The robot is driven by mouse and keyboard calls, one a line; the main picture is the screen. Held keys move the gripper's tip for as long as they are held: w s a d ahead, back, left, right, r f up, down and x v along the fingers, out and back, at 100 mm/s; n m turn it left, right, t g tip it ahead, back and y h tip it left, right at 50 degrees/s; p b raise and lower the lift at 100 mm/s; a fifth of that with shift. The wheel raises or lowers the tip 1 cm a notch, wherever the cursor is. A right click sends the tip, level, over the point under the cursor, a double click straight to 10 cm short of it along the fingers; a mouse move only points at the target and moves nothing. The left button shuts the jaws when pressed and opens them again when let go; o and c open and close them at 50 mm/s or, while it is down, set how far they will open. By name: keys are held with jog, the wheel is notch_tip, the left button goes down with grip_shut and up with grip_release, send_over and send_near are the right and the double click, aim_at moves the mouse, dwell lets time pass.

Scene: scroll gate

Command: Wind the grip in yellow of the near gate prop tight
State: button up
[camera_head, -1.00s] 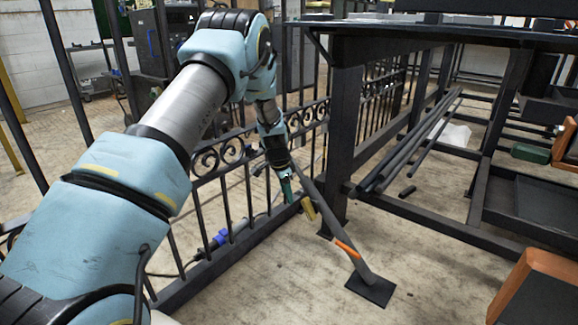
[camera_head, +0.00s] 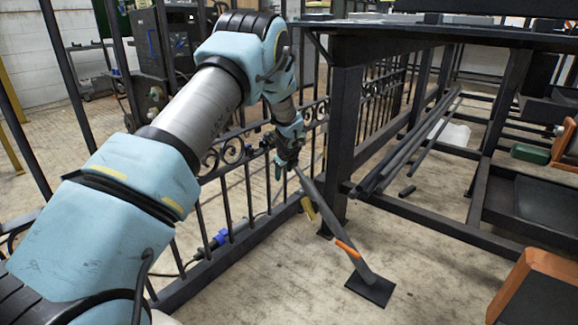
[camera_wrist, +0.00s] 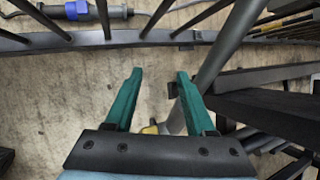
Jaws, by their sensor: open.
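The gate prop (camera_head: 327,218) is a grey tube slanting from the black scroll gate (camera_head: 232,200) down to a dark foot plate (camera_head: 370,289), with an orange band (camera_head: 347,248) low on it. Its yellow grip (camera_head: 308,208) sticks out on the left side of the tube. My gripper (camera_head: 281,172) is above and left of the grip, apart from it. In the wrist view my gripper (camera_wrist: 160,74) has its teal fingers spread with only floor between the tips. The tube (camera_wrist: 222,55) passes right of them, and a bit of yellow (camera_wrist: 150,130) shows near the palm, mostly hidden.
A black steel workbench frame (camera_head: 345,125) stands right of the prop, with long bars (camera_head: 415,145) on its lower rail. A blue connector and cable (camera_head: 220,238) lie by the gate's bottom rail. An orange-edged box (camera_head: 540,290) is at lower right. The floor around the foot plate is clear.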

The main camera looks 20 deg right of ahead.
jog(key=m, duration=0.1)
jog(key=d+r+m, duration=0.1)
jog(key=w+d+m+t, duration=0.1)
jog(key=m, duration=0.1)
jog(key=shift+d+r+h, duration=0.2)
jog(key=shift+r+h, duration=0.1)
jog(key=shift+c, duration=0.2)
